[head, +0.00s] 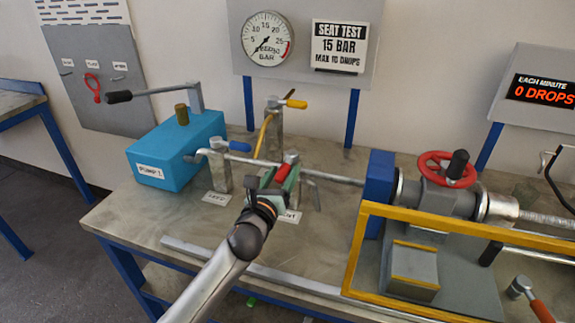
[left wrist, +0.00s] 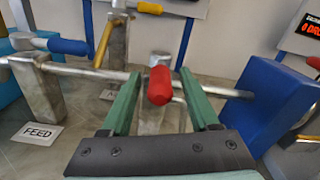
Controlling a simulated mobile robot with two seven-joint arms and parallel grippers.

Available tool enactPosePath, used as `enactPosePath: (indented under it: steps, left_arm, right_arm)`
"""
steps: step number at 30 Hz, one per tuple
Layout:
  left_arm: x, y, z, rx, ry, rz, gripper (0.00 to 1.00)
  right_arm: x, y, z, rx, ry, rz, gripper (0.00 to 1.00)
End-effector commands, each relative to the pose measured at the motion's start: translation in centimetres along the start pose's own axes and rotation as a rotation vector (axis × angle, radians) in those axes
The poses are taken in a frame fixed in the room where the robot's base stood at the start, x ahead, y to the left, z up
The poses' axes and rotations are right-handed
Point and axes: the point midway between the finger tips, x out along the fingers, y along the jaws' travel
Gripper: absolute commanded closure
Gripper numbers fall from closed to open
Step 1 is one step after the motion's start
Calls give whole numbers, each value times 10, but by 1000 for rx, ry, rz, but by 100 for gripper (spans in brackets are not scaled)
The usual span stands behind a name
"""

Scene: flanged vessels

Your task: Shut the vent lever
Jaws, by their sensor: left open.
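The red-handled lever (head: 290,157) stands on the pipe behind a partly hidden label (head: 291,216); I take it as the vent lever. In the left wrist view the red handle (left wrist: 159,86) points towards the camera, and its valve body is mostly hidden behind it. My left gripper (head: 278,178) is open at the lever. In the left wrist view its two green fingers (left wrist: 160,98) stand on either side of the red handle, with a gap on each side. My right gripper is not in view.
A blue-handled lever (head: 240,146) above the FEED label (head: 216,198) is to the left; a yellow-handled lever (head: 296,104) is behind. The blue pump (head: 176,155) stands further left. A clamp with a red wheel (head: 447,169) and a yellow frame (head: 432,220) fill the right.

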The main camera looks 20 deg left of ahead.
Motion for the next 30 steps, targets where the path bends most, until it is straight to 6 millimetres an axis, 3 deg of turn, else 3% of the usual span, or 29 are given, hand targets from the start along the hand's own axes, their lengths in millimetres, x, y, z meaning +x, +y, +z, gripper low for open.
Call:
enactPosePath:
  steps: [3, 9, 20, 30]
  left_arm:
    - [17, -1, 0, -2, 0, 0, 38]
    - [33, 0, 0, -2, 0, 0, 38]
    - [36, -1, 0, -2, 0, -1, 38]
    - [36, 0, 0, -1, 0, -1, 76]
  right_arm:
    - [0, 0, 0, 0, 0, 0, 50]
    - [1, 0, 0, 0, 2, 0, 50]
    - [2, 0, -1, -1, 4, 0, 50]
    - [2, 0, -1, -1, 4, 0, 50]
